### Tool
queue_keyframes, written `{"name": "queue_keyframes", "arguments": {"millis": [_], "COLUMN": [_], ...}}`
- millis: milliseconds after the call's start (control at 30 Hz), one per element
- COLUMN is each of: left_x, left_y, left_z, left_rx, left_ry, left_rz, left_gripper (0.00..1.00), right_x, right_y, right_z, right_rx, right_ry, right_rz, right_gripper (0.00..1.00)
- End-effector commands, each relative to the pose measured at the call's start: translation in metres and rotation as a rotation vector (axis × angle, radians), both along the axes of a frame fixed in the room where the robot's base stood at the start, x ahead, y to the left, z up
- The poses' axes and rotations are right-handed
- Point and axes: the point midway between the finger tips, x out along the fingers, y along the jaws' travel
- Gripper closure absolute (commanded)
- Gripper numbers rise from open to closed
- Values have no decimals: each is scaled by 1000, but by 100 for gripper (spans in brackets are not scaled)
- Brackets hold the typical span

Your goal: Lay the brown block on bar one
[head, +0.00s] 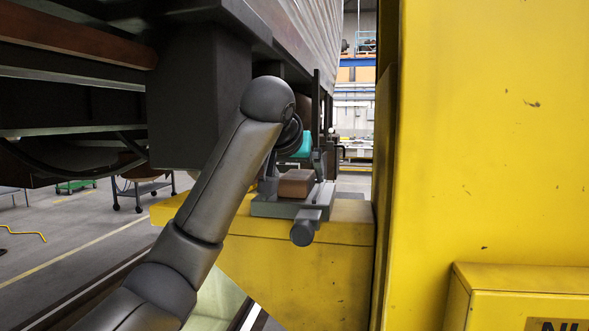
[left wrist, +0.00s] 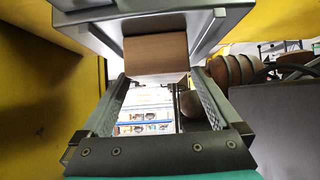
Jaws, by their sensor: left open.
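The brown block (head: 295,183) lies flat on a grey plate (head: 290,209) on top of the yellow bar (head: 310,245) that sticks out from the yellow column. My left gripper (head: 295,171) is open just behind and above the block, partly hidden by my own arm. In the left wrist view the brown block (left wrist: 156,57) shows between the tips of the spread fingers of my left gripper (left wrist: 160,82), against the grey plate (left wrist: 215,25). I cannot tell whether the fingers touch it. My right gripper is not in view.
The tall yellow column (head: 480,130) fills the right side. A dark railcar underside (head: 200,90) hangs close above and left of my arm. A low yellow box (head: 520,285) stands at lower right. Open floor with a dark cart (head: 142,187) lies at far left.

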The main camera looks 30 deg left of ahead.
Motion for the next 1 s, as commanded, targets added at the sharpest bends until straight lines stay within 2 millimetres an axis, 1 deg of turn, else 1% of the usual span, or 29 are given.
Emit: {"name": "queue_keyframes", "arguments": {"millis": [67, 133, 267, 300, 400, 500, 633, 700, 800, 1000], "left_x": [-2, -8, -28, -36, -54, -63, -75, -82, -89, -96], "left_y": [-1, -3, -7, -8, -12, -14, -17, -20, -22, -24], "left_z": [5, 9, 24, 32, 45, 53, 57, 63, 67, 70], "left_rx": [0, 0, 1, 4, 8, 8, 5, 4, 3, 1], "left_ry": [-2, -4, -7, -8, -7, -10, -1, -6, -3, 0], "left_rz": [-1, -2, -2, 0, 3, 1, 4, 1, 0, 1], "left_gripper": [2, 2, 2, 2, 2, 2, 2, 2, 2, 2], "right_x": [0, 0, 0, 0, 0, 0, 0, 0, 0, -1], "right_y": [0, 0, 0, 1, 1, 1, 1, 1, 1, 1], "right_z": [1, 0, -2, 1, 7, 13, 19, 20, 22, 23], "right_rx": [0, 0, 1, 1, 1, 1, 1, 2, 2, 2], "right_ry": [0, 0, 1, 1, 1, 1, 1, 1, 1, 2], "right_rz": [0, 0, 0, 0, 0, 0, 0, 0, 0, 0], "right_gripper": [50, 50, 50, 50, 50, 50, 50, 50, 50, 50]}}
